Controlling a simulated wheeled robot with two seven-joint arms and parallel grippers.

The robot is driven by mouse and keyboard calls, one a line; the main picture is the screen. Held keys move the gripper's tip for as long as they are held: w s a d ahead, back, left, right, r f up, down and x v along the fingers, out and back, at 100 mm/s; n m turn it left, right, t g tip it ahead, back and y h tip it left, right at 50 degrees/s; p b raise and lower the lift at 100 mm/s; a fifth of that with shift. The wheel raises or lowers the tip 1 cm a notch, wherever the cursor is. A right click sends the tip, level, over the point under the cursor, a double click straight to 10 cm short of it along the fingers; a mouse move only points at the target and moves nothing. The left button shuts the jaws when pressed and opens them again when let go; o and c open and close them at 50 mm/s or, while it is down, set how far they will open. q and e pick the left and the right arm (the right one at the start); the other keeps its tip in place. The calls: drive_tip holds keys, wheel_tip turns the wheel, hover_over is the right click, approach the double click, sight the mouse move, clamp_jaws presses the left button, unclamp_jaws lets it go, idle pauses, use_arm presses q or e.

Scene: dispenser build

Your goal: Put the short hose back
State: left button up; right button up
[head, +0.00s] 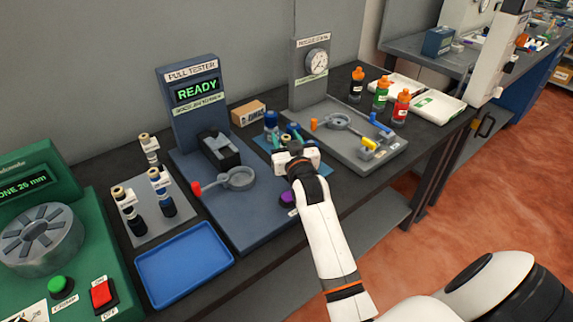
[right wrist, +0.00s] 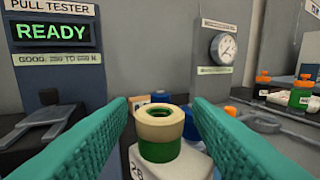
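My right gripper (head: 294,150) is over the blue mat (head: 262,140) between the pull tester and the gauge stand. In the right wrist view its two teal fingers (right wrist: 161,115) are apart. A short upright piece with a tan collar and green body (right wrist: 160,128) stands between them, with a narrow gap on each side. A white numbered tag (right wrist: 140,163) is beside it. I cannot tell for sure that this is the short hose. Other tan-collared hoses in black and blue (head: 160,185) stand in the grey rack (head: 180,228) at the left. My left gripper is not in view.
The pull tester (head: 193,100) reads READY. A blue tray (head: 184,264) in front of it is empty. A green machine (head: 85,240) stands at far left. A gauge stand (head: 310,72) with a grey plate, and several orange-capped bottles (head: 381,95), are at the right.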

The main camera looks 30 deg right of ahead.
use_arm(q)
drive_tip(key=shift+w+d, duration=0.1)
use_arm(e)
clamp_jaws()
